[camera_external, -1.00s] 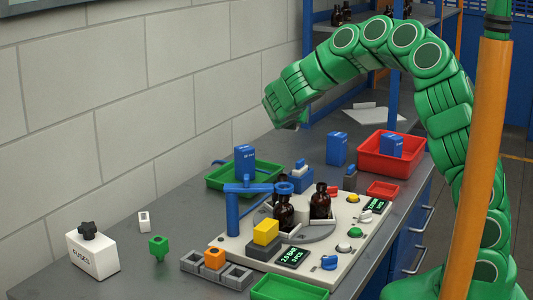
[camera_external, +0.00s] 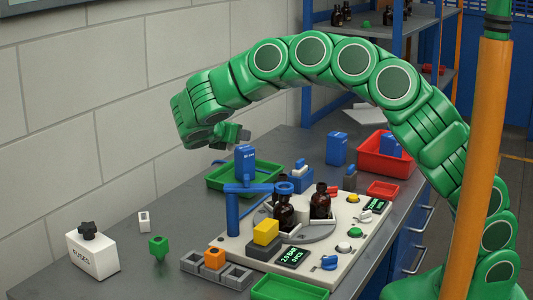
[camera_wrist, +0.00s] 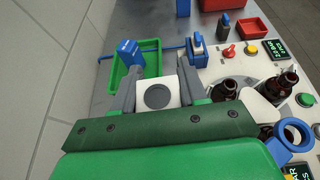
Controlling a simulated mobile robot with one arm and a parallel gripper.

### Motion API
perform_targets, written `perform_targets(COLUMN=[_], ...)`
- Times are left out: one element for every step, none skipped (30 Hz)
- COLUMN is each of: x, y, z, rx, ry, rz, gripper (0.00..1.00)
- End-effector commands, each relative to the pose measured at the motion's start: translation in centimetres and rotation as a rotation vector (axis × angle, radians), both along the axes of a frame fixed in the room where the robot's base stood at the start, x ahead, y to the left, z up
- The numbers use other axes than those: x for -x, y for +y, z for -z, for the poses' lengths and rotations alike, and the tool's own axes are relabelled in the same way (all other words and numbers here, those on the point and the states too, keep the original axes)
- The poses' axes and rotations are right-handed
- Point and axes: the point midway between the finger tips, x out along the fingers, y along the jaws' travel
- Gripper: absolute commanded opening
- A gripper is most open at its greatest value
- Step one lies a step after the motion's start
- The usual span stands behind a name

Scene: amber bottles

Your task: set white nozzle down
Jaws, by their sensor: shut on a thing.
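My gripper (camera_external: 236,133) is above the back of the bench, over the green tray region in the external view. In the wrist view its two grey fingers (camera_wrist: 158,78) are closed on the sides of the white nozzle (camera_wrist: 157,82), which shows as a white square block with a grey round face. The nozzle appears held in the air, clear of the bench. In the external view the nozzle is too small and hidden by the fingers to make out.
A green tray (camera_external: 216,181) with a blue box (camera_external: 244,160) stands at the back. The white station plate (camera_external: 228,243) holds brown bottles (camera_external: 320,203), a blue post (camera_external: 232,212) and buttons. Bare bench lies between.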

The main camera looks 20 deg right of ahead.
Motion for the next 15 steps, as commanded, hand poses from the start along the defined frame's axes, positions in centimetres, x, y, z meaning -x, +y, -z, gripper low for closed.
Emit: perform_targets(x=[1.4,2.2,3.3,4.1,5.0,6.2,7.1,7.9,9.1,10.0,10.9,12.0,12.8,13.5,14.4], y=[1.5,2.2,3.1,3.8,4.5,5.4,6.1,6.8,7.6,8.2,8.8,9.5,10.0,10.4,10.9], z=[0.0,0.0,0.1,0.1,0.2,0.2,0.3,0.3,0.3,0.4,0.5,0.6,0.7,0.8,0.9], rx=[0.001,0.003,0.004,0.004,0.004,0.001,0.001,0.000,0.000,0.001,0.002,0.003,0.002,0.003,0.004], ry=[-0.001,-0.002,-0.002,-0.003,-0.002,-0.002,-0.002,-0.003,-0.003,-0.003,-0.002,-0.003,-0.002,-0.002,-0.001], rz=[0.000,0.004,0.008,0.010,0.011,0.014,0.016,0.019,0.023,0.025,0.025,0.026,0.025,0.026,0.026], gripper=[0.13,0.13,0.13,0.13,0.13,0.13,0.13,0.13,0.13,0.13,0.13,0.13,0.13,0.13,0.13])
